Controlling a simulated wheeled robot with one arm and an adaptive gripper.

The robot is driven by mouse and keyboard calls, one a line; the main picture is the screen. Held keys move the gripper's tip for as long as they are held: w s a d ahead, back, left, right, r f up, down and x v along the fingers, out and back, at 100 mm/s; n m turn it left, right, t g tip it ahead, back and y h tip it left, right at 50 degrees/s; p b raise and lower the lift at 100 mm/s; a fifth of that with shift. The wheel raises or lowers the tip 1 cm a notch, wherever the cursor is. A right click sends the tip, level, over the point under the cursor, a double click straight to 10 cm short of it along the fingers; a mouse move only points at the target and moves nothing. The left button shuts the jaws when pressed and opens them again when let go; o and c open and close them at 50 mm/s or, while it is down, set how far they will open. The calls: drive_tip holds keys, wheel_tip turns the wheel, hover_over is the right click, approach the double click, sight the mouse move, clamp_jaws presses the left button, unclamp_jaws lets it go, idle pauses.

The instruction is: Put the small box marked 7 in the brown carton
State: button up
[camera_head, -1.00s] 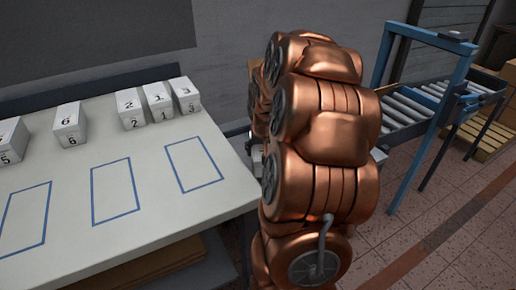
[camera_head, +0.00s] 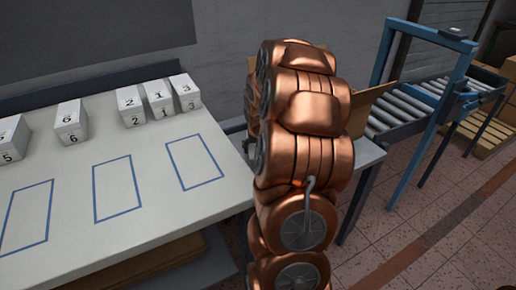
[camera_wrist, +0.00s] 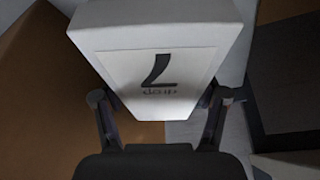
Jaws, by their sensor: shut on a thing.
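The small white box marked 7 (camera_wrist: 200,35) fills the upper middle of the wrist view, its numbered label facing the camera. My gripper (camera_wrist: 160,112) is shut on this box, one finger at each side. The brown carton's flap (camera_head: 372,106) shows to the right of my arm in the head view; my arm hides most of the carton. Brown cardboard (camera_wrist: 50,95) also fills the left of the wrist view, beside the box. In the head view my gripper and the held box are hidden behind my arm. I cannot tell how high the box is over the carton.
A white table (camera_head: 75,240) on the left bears several small numbered white boxes (camera_head: 70,122) and blue outlined rectangles (camera_head: 118,188), which are empty. A roller conveyor (camera_head: 400,112) with a blue frame (camera_head: 415,120) stands at the right. Tiled floor (camera_head: 440,225) is free at the front right.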

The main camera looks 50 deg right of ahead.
drive_tip(key=shift+f, duration=0.15)
drive_tip(key=o, duration=1.3)
drive_tip(key=shift+c, duration=0.2)
